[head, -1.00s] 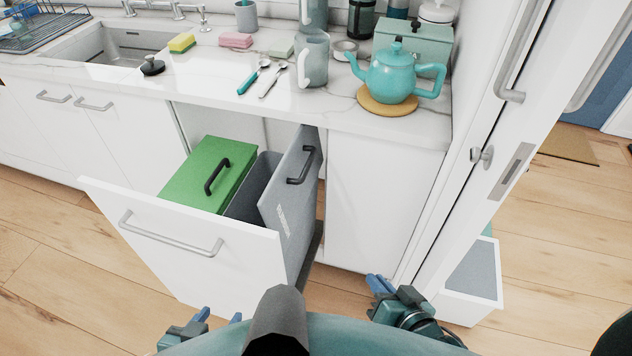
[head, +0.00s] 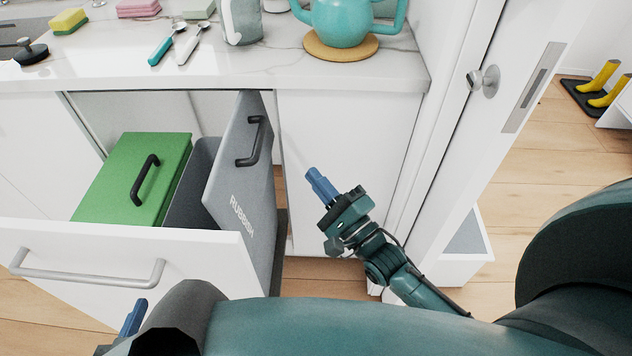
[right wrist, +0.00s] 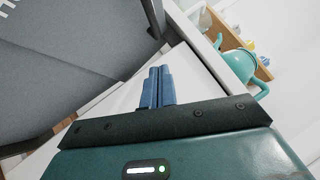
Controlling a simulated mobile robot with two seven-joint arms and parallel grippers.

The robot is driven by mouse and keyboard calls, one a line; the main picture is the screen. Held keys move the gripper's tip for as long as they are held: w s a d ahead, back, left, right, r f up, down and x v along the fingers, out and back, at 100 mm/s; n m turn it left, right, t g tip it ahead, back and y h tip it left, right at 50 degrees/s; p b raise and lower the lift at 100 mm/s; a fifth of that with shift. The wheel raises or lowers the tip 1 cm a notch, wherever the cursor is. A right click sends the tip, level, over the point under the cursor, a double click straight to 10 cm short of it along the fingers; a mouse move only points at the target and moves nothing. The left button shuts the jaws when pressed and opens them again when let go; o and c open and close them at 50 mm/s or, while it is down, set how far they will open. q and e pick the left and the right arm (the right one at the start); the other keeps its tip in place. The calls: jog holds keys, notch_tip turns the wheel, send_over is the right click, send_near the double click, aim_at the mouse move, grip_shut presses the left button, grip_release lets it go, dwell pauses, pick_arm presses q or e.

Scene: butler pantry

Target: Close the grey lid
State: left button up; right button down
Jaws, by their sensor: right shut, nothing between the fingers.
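The grey lid (head: 238,172), marked RUBBISH and fitted with a black handle, stands raised, nearly upright, on the right side of the grey bin (head: 189,196) in the pulled-out drawer. My right gripper (head: 320,186) is shut and empty, to the right of the lid and apart from it. In the right wrist view its blue fingers (right wrist: 158,87) are together, and the lid's grey face (right wrist: 70,70) fills the left side. My left gripper (head: 133,318) shows only in part at the bottom left, below the drawer front; its jaws are not clear.
A green lid (head: 135,180) lies closed beside the grey bin. The white drawer front (head: 130,265) stands out into the room. A teapot (head: 342,20) sits on the counter above. An open white door (head: 480,130) bounds the right side.

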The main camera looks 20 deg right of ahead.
aim_at(258, 157)
jog(key=w+a+r, duration=0.3)
jog(key=w+a, duration=0.2)
jog(key=w, duration=0.2)
jog(key=shift+w+a+r, duration=0.2)
jog(key=shift+a+r, duration=0.05)
jog(key=shift+r, duration=0.05)
jog(key=shift+r+p, duration=0.15)
jog(key=shift+p, duration=0.25)
